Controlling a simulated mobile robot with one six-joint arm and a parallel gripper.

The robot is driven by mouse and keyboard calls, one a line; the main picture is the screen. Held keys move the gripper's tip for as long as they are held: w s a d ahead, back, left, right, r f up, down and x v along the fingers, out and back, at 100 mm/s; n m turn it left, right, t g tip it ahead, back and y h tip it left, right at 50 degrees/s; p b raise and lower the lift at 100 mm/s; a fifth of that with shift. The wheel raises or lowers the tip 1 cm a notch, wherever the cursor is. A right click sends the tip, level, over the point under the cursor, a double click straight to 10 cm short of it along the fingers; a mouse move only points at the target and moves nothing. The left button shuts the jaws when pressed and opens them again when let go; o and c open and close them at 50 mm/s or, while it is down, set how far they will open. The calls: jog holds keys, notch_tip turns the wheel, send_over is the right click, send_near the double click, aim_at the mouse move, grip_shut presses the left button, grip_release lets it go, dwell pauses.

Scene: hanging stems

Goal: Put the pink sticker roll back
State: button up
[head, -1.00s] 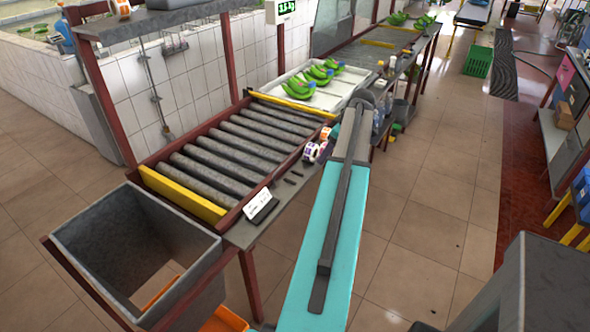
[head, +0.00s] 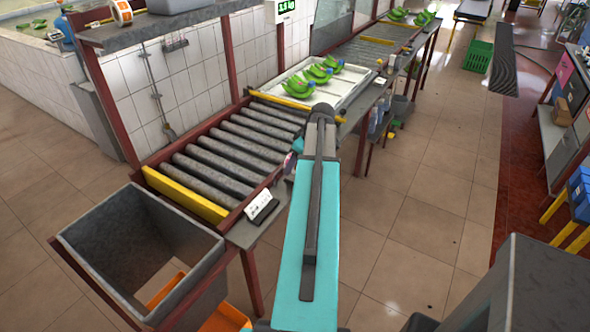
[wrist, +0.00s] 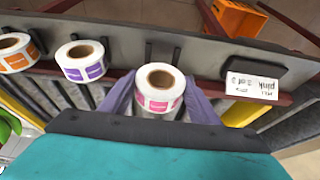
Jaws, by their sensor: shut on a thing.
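The pink sticker roll (wrist: 160,89), white with pink labels and a brown core, sits between the two purple-grey fingers of my gripper (wrist: 160,96) in the wrist view. The fingers are shut on it from both sides. It is in front of the dark ledge; I cannot tell whether it touches it. A purple-label roll (wrist: 82,61) and an orange-label roll (wrist: 16,52) stand in a row to its left, apart from it. In the head view my arm hides most of the gripper and rolls beside the conveyor.
A white card reading "pink" (wrist: 252,85) leans on a black holder (wrist: 255,68) right of the roll; it also shows in the head view (head: 260,203). A roller conveyor (head: 225,150), a grey bin (head: 135,205) and a tray of green bananas (head: 335,92) lie around.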

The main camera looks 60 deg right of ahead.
jog(key=shift+f, duration=0.1)
jog(key=shift+f+p, duration=0.85)
jog(key=shift+f, duration=0.8)
jog(key=shift+f, duration=0.15)
jog(key=o, duration=1.2)
jog(key=shift+r, duration=0.25)
jog(key=shift+b+v, duration=1.5)
jog(key=shift+v, duration=4.45)
jog(key=shift+s+f, duration=0.1)
